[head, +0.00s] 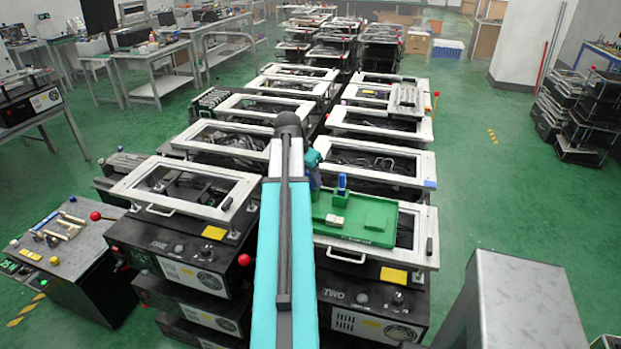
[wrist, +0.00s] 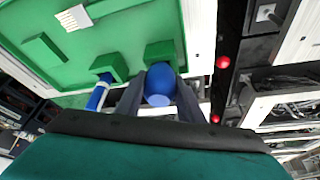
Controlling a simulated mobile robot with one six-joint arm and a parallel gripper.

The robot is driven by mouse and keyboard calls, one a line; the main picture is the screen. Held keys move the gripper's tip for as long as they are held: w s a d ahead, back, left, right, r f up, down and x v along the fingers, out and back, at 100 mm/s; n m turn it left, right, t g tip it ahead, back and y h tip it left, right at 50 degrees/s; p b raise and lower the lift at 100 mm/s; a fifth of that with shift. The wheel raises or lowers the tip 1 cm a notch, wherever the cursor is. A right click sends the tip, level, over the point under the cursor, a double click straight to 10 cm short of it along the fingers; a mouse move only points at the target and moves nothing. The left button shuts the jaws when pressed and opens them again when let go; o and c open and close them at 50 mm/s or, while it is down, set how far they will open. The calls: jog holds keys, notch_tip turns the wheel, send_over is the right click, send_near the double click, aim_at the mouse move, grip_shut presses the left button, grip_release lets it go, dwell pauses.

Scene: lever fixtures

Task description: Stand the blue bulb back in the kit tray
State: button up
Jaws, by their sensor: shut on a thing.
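The green kit tray (head: 385,238) lies on a white-framed fixture right of my arm. It also fills the upper left of the wrist view (wrist: 125,40). The rounded blue bulb (wrist: 160,82) is between the two fingers of my gripper (wrist: 159,96), at the tray's edge by a raised green block (wrist: 160,52). My gripper is shut on it. I cannot tell whether the bulb touches the tray. In the head view my arm hides most of the gripper and the bulb.
A separate blue and white piece (wrist: 98,96) stands by another green block; its blue top shows in the head view (head: 342,181). A pale block (head: 336,220) lies on the tray. Red knobs (wrist: 222,62) stand beside the tray. More white-framed fixtures (head: 380,126) extend behind.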

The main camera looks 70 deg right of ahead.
jog(key=o, duration=0.7)
jog(key=shift+r, duration=0.2)
jog(key=shift+b+v, duration=1.25)
jog(key=shift+v, duration=4.75)
jog(key=shift+w, duration=0.1)
